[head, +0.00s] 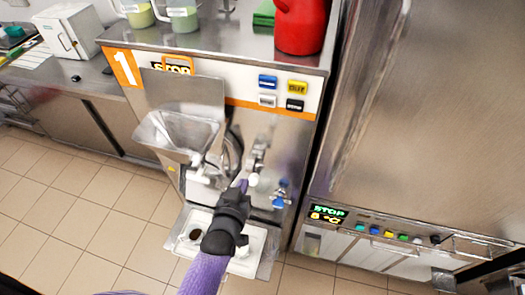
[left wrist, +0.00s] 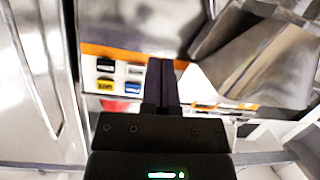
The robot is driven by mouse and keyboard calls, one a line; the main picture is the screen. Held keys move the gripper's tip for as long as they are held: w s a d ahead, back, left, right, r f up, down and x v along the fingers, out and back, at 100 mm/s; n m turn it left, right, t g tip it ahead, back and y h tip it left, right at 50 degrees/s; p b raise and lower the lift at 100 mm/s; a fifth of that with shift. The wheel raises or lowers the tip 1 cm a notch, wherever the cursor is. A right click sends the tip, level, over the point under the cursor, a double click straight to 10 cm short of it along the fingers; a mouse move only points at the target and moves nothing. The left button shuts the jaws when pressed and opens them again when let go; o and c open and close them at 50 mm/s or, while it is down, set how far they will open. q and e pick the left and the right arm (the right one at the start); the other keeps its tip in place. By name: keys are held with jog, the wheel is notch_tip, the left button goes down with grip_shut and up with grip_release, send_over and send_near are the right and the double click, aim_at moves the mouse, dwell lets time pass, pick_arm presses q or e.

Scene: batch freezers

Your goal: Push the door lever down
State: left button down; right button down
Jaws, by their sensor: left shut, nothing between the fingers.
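The batch freezer (head: 262,134) stands in front of me, marked with a "1". A metal door lever (head: 258,153) with a pale round knob (head: 253,180) is on its front, right of the steel hopper (head: 178,137). My left gripper (head: 241,185) reaches up from below with its fingers shut and empty. Its fingertips are close to the knob, just left of it in the picture; I cannot tell whether they touch. In the left wrist view the shut fingers (left wrist: 160,82) point at the freezer front, and I cannot make out the lever there. My right gripper does not show.
A blue-handled fitting (head: 281,193) sits right of the lever. A white tray (head: 247,262) is below. A tall steel cabinet (head: 440,110) stands close on the right. A red jug (head: 300,25) is on top of the freezer. Tiled floor (head: 80,200) is clear at left.

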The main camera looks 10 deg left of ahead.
aim_at(252, 177)
pick_arm(q)
jog(key=shift+s+a+r, duration=0.1)
jog(key=shift+r, duration=0.05)
jog(key=b+x, duration=0.5)
jog(key=x, duration=0.1)
jog(key=f+b+x, duration=0.1)
jog(key=b+x, duration=0.2)
jog(key=shift+b, duration=0.35)
jog(key=shift+w+f+b, duration=0.25)
jog(key=shift+w+b, duration=0.25)
jog(key=shift+s+d+f+b, duration=0.2)
jog(key=shift+s+f+b, duration=0.15)
jog(key=shift+s+f, duration=0.7)
